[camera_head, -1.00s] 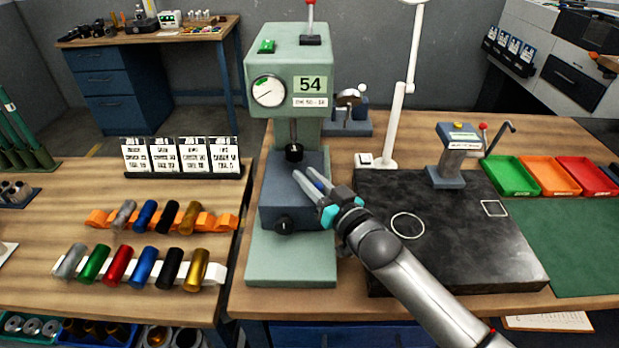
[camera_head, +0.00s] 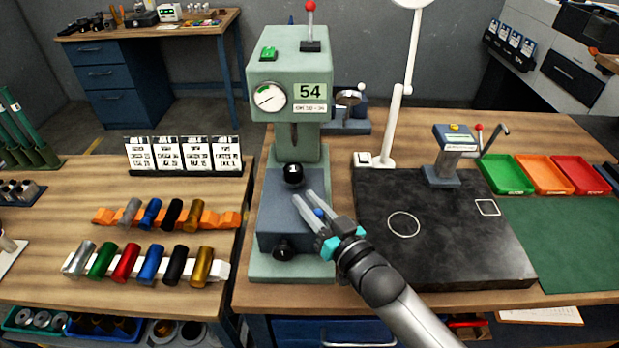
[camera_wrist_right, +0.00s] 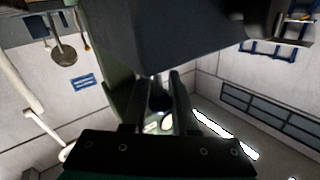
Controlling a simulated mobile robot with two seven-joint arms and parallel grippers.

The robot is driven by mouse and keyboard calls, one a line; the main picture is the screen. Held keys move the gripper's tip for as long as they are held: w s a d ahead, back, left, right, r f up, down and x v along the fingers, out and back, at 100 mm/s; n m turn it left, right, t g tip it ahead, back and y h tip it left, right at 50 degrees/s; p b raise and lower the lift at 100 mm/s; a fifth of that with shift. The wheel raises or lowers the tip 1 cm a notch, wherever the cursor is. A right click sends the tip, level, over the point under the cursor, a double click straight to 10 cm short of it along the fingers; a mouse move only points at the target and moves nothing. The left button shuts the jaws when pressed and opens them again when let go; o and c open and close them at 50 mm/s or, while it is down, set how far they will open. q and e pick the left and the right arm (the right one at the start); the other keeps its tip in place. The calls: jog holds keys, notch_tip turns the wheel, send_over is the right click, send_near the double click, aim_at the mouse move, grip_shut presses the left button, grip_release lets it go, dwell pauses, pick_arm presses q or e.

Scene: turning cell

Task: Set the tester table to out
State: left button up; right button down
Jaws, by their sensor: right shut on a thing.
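The hardness tester (camera_head: 290,75) is a pale green press with a round gauge and a "54" display. Its table is a dark blue-grey block (camera_head: 268,215) that juts forward from under the head, over the green base. A black round rest (camera_head: 293,174) stands on the table, in front of the column. A black knob (camera_head: 284,249) is on its front. My right gripper (camera_head: 304,200) is at the table's right side, shut on a small blue knob (camera_head: 319,212), partly hidden between the fingers. In the right wrist view the fingers (camera_wrist_right: 160,80) flank a dark shaft below a dark block.
A black slab (camera_head: 450,235) lies right of the tester, with a small grey device (camera_head: 447,160) on it. A white lamp post (camera_head: 393,120) stands behind. Coloured cylinders on racks (camera_head: 140,266) fill the left bench. Green, orange and red trays (camera_head: 543,173) are at the right.

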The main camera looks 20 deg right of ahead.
jog(key=s+a+p, duration=0.2)
jog(key=s, duration=0.5)
jog(key=shift+s+f+p, duration=0.15)
jog(key=shift+f+p, duration=0.05)
jog(key=shift+p, duration=0.1)
jog(key=shift+a, duration=0.1)
jog(key=c, duration=1.2)
grip_release()
jog(key=o, duration=0.5)
jog(key=shift+s+r, duration=0.15)
jog(key=b+v, duration=0.1)
jog(key=v, duration=1.4)
